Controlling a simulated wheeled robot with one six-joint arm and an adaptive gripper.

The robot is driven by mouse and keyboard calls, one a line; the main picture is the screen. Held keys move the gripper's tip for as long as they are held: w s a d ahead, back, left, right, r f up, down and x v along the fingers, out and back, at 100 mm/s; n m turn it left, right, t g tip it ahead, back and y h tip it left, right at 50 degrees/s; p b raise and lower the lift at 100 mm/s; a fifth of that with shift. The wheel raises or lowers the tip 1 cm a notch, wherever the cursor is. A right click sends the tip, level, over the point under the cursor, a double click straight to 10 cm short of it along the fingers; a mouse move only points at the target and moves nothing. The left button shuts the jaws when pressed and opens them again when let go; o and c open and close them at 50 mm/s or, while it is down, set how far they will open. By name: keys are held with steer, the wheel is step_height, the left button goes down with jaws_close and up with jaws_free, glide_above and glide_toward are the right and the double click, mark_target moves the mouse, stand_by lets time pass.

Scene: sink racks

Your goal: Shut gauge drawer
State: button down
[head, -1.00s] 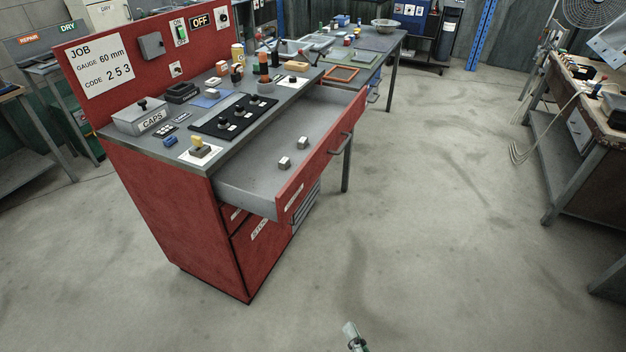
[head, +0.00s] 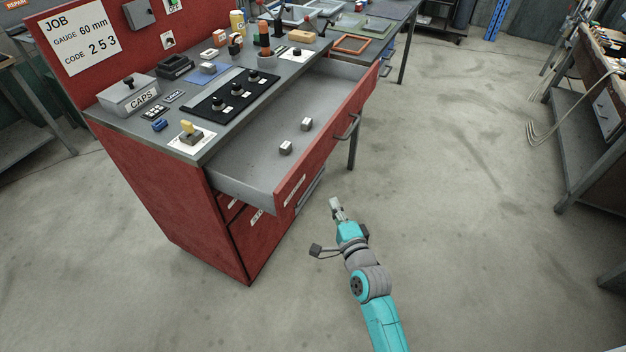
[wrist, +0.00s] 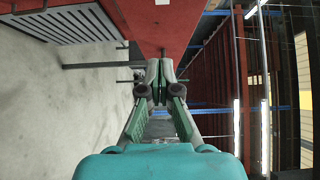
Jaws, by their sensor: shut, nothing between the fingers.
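The gauge drawer (head: 245,158) is the wide top drawer of the red cabinet, pulled far out, with a grey inside and a red front (head: 330,142). A grey bar handle (head: 348,127) sits on that front. Two small grey blocks (head: 286,148) lie in the drawer. My gripper (head: 335,203) is shut and empty, in front of the drawer front and apart from it in the head view. In the wrist view my gripper (wrist: 160,68) points toward a red panel (wrist: 155,25); I cannot tell the exact gap.
The cabinet top holds a caps box (head: 130,95), a black knob panel (head: 232,102) and a yellow-handled switch (head: 190,132). More red drawers (head: 257,222) are below. A workbench (head: 590,110) stands at right. The floor between is clear.

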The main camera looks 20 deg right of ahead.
glide_toward(308, 173)
steer(key=w+d, duration=0.3)
steer(key=w, duration=0.1)
steer(key=shift+w+a, duration=1.05)
steer(key=shift+w, duration=0.05)
steer(key=shift+w+a, duration=0.1)
